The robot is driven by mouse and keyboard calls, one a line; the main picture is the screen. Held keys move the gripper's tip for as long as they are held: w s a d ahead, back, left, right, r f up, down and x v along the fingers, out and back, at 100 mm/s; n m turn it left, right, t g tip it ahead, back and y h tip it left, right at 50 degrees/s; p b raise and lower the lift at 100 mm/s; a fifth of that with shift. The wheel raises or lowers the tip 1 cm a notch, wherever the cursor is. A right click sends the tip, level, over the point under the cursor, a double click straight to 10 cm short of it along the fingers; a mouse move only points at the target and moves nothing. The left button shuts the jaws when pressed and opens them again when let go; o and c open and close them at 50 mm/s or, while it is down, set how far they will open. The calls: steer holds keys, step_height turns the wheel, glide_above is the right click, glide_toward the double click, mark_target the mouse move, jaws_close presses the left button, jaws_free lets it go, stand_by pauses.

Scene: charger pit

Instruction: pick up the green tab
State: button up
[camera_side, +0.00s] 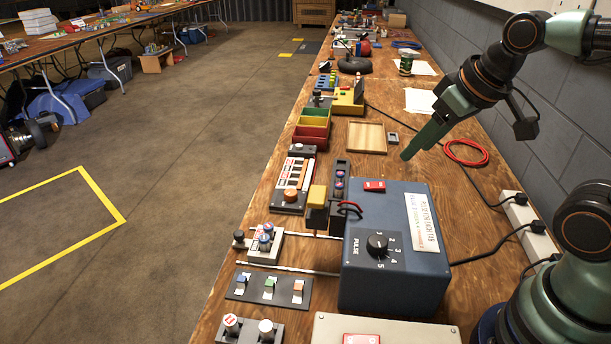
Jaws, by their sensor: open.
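The green tab (269,285) is small and stands on a dark plate (254,293) near the front left edge of the bench. It sits between a blue tab (242,281) and an orange tab (298,287). My gripper (407,154) is open, with nothing seen in it. It hangs above the bench behind the blue-grey pulse box, well up and to the right of the green tab. The gap between its fingers is hard to make out from this side.
The blue-grey box (392,285) with a dial stands right of the tabs. Thin metal rods (290,268) and a grey block with knobs (265,243) lie behind them. Another knob block (249,330) is in front. A wooden tray (367,137) and black cables lie further back.

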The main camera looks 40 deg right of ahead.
steer(key=n+g, duration=0.6)
steer(key=n, duration=0.3)
glide_above(270, 282)
step_height(270, 282, down, 13)
step_height(270, 282, down, 11)
steer(key=shift+f, duration=0.2)
jaws_close()
